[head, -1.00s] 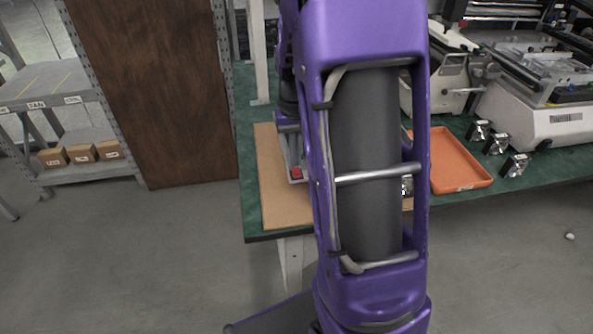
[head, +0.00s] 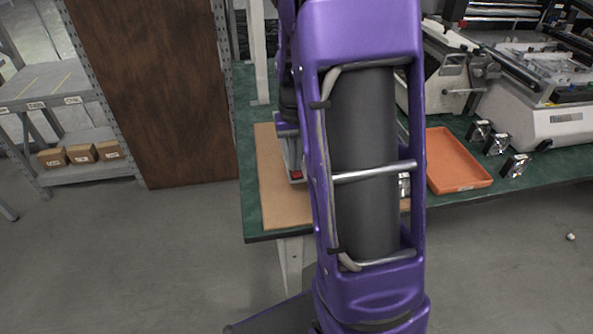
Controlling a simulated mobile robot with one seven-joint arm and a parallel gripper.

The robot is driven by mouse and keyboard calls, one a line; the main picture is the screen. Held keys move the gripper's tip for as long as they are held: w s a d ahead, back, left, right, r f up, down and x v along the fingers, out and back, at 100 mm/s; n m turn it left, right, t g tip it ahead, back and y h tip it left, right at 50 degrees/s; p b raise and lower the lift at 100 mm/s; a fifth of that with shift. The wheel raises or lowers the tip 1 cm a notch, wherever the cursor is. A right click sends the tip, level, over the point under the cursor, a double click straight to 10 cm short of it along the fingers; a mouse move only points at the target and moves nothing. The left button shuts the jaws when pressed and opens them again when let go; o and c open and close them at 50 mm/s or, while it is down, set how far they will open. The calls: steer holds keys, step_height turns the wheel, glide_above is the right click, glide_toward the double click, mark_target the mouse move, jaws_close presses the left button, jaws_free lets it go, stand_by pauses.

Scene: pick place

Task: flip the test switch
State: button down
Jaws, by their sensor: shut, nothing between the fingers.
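My gripper (head: 292,158) shows only in part, left of my large purple arm link, low over the brown board (head: 280,205) at the table's left end. It is shut and holds nothing. A small red part (head: 296,175) with grey around it shows at the gripper's lower end, over the board. I cannot tell whether this is the test switch, or whether the gripper touches it. My arm hides much of the board and what stands on it.
The green table (head: 255,236) runs to the right. An orange tray (head: 458,162), several small black-and-silver blocks (head: 515,166) and a large white machine (head: 540,125) stand there. A shelf with small boxes (head: 82,153) and a brown panel (head: 165,95) stand left. Grey floor is open in front.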

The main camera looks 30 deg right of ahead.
step_height(320, 180, up, 7)
steer(key=p, duration=0.5)
steer(key=shift+p, duration=0.3)
steer(key=shift+a, duration=0.1)
